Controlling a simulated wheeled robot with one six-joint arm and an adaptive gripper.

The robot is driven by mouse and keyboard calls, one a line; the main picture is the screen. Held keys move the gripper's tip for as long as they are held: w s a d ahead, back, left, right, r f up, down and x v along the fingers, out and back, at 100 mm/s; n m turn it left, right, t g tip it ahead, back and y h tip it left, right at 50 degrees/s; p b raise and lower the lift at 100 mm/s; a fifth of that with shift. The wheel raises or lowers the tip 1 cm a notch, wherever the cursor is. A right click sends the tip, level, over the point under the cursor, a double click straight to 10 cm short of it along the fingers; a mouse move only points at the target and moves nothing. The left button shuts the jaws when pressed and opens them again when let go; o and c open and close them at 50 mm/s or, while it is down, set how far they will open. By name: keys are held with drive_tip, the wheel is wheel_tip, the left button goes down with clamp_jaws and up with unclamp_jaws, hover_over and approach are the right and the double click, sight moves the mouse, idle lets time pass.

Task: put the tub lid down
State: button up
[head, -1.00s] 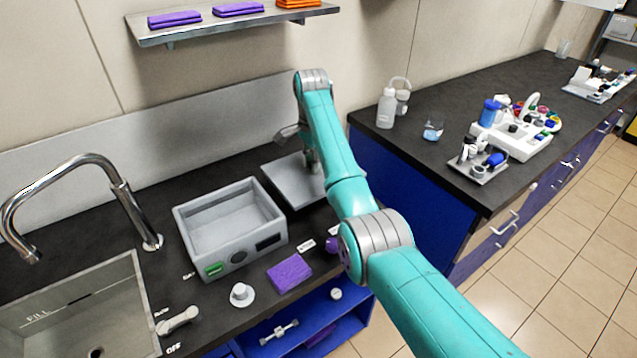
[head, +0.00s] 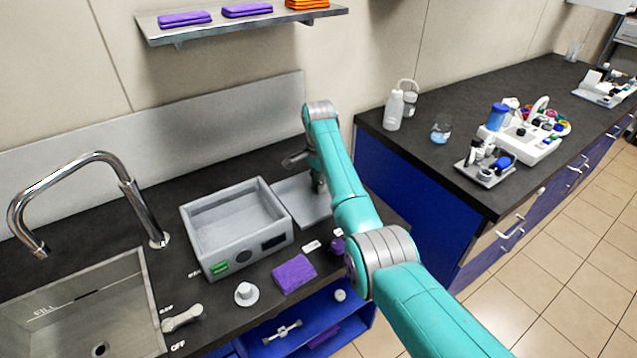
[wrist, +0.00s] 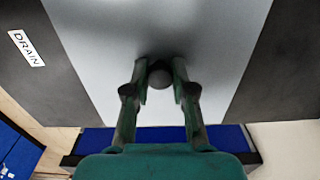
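The tub lid (head: 296,195) is a flat grey plate. In the head view it lies level, low over the dark counter just right of the grey tub (head: 236,231), whose wall hides its left edge. In the wrist view the lid (wrist: 215,40) fills the middle, with its dark round knob (wrist: 160,77) between the fingers. My gripper (wrist: 160,80) is closed around this knob. In the head view my arm hides part of the lid. I cannot tell whether the lid's underside touches the counter.
The tub stands open and empty. A purple cloth (head: 294,274) and a white knob (head: 246,293) lie in front of it. A DRAIN label (wrist: 26,48) is beside the lid. The sink and tap (head: 130,195) are at left. A second counter (head: 450,190) with bottles is at right.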

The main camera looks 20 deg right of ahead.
drive_tip(key=o, duration=0.4)
wheel_tip(320, 180, up, 12)
drive_tip(key=shift+r, duration=0.15)
idle(0.4)
